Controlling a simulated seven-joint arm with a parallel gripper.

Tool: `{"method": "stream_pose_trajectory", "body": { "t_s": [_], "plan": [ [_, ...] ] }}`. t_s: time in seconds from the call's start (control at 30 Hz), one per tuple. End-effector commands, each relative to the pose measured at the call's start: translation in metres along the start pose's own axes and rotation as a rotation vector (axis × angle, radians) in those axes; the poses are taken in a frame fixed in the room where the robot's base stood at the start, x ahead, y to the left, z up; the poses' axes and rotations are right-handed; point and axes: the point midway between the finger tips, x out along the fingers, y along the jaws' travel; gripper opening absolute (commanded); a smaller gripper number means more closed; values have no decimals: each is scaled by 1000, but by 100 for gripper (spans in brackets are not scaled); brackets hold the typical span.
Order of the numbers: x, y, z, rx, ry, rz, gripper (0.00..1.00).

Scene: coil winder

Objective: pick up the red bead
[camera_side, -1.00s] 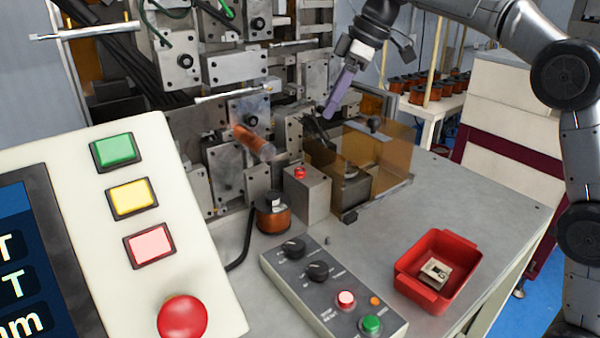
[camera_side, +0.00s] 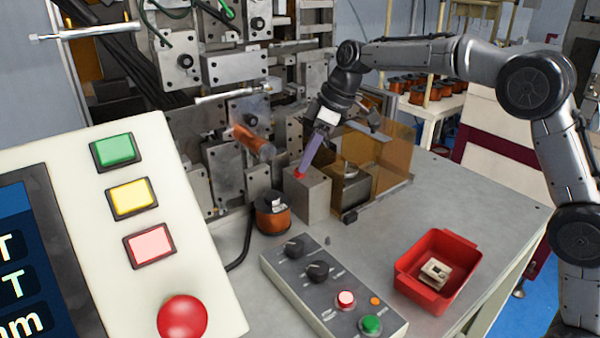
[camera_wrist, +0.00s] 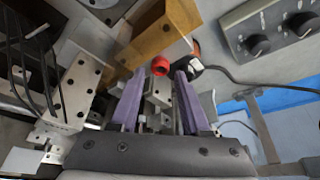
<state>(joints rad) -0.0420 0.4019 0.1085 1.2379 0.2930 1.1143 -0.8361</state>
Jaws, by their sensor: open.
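The red bead (camera_side: 299,174) sits on top of a grey block (camera_side: 308,199) beside the coil winder. In the wrist view the red bead (camera_wrist: 161,66) shows just beyond the fingertips, roughly in line with the gap between them. My gripper (camera_side: 303,166) has purple fingers and slants down to the bead in the side view. In the wrist view my gripper (camera_wrist: 159,72) is open, with empty space between its two fingers. Whether a fingertip touches the bead cannot be told.
A copper wire spool (camera_side: 272,216) stands close to the block's left. An amber transparent guard (camera_side: 385,160) is just right of it. A control box with knobs (camera_side: 330,285) and a red tray (camera_side: 437,270) are nearer the front. The table between guard and tray is clear.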

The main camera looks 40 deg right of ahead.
Motion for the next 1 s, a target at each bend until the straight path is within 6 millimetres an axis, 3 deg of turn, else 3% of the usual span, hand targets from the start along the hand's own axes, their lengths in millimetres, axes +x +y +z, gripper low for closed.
{"method": "stream_pose_trajectory", "body": {
  "t_s": [0.13,0.43,0.7,1.0],
  "plan": [
    [19,0,0,0,-2,-2,46],
    [23,0,0,0,0,0,46],
    [23,0,0,0,0,0,0],
    [22,0,0,0,0,0,0]
  ]
}}
